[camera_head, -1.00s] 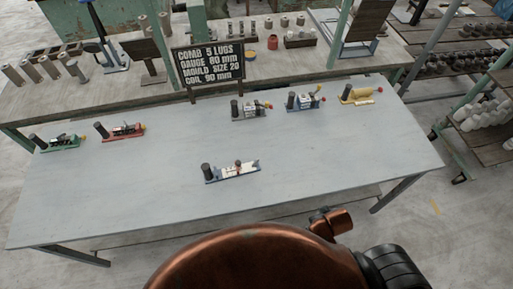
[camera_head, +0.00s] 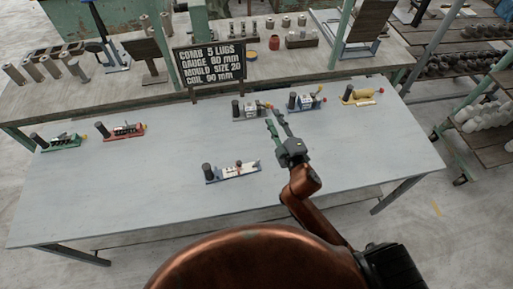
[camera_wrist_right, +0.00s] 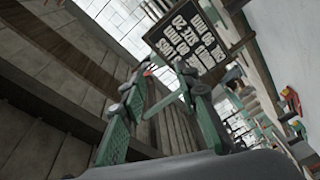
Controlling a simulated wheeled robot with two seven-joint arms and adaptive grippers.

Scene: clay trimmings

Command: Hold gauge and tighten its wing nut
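Several small gauge-like devices, each with a dark upright cylinder, stand on the grey table. A blue-based one with a white plate (camera_head: 233,172) is near the middle. At the back are a green one (camera_head: 62,141), a red one (camera_head: 124,131), a grey one (camera_head: 250,110), a blue one (camera_head: 306,101) and a yellow one (camera_head: 358,96). Wing nuts are too small to tell. My right gripper (camera_head: 273,118) is open and empty, just front-right of the grey one; its spread green fingers show in the right wrist view (camera_wrist_right: 162,80). My left gripper is out of view.
A black sign (camera_head: 209,66) reading "COMB 5 LUGS, GAUGE 80 mm, MOULD SIZE 20, COIL 90 mm" stands at the table's back edge; it also shows in the right wrist view (camera_wrist_right: 187,42). The table's front left (camera_head: 110,200) is clear. A cluttered bench lies behind.

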